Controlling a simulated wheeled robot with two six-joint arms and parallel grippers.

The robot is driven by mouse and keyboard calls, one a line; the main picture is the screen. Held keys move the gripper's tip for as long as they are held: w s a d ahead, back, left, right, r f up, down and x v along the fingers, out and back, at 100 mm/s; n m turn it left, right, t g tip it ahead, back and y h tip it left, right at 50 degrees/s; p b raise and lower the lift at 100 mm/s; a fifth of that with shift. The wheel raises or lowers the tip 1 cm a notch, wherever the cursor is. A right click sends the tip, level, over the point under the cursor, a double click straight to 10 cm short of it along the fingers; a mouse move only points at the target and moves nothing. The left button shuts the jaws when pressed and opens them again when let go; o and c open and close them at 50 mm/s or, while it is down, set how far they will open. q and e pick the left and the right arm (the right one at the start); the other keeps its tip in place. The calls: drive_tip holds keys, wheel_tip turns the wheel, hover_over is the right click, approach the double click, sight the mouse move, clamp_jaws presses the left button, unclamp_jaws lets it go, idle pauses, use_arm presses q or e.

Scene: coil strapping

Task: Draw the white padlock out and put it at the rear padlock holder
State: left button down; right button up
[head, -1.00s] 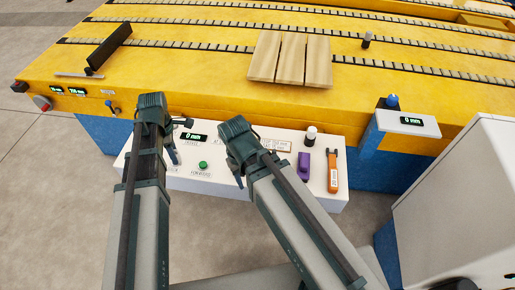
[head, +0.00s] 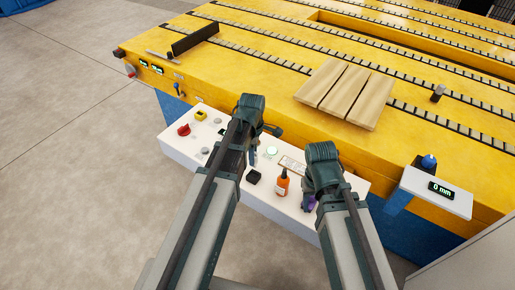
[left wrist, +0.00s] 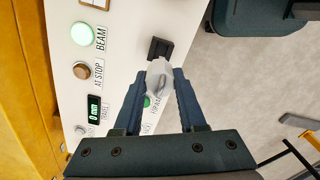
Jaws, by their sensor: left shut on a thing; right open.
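The white padlock (left wrist: 158,80) is between the fingers of my left gripper (head: 254,155), which is shut on it. In the left wrist view it lies right beside a small black block (left wrist: 160,48); I cannot tell whether they touch. That block also shows in the head view (head: 254,177), just below the left gripper. The padlock is hidden in the head view. My right gripper (head: 318,185) is open over the right part of the white panel, close to a purple item (head: 309,202) that it partly covers. I cannot make out which part is the rear padlock holder.
The white panel (head: 172,146) carries a red knob (head: 184,130), a yellow block (head: 200,115) and an orange bottle (head: 282,183). A green-lit BEAM button (left wrist: 84,35) is near the gripper. Wooden boards (head: 345,92) lie on the yellow table (head: 270,75) behind.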

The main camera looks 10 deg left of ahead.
use_arm(q)
wheel_tip(320, 180, up, 2)
drive_tip(key=shift+r+p, duration=0.15)
drive_tip(key=shift+p, duration=0.35)
drive_tip(key=shift+f, duration=0.2)
use_arm(e)
drive_tip(key=shift+r, duration=0.9)
use_arm(q)
drive_tip(key=shift+f+b, duration=0.15)
drive_tip(key=shift+b, duration=0.2)
use_arm(e)
drive_tip(key=shift+f, duration=0.15)
use_arm(q)
wheel_tip(320, 180, down, 6)
drive_tip(key=b, duration=0.5)
drive_tip(key=shift+r, duration=0.25)
use_arm(e)
wheel_tip(320, 180, down, 6)
drive_tip(key=shift+r, duration=0.25)
use_arm(q)
drive_tip(key=shift+f+b, duration=0.25)
drive_tip(key=shift+b, duration=0.2)
use_arm(e)
drive_tip(key=shift+f, duration=0.2)
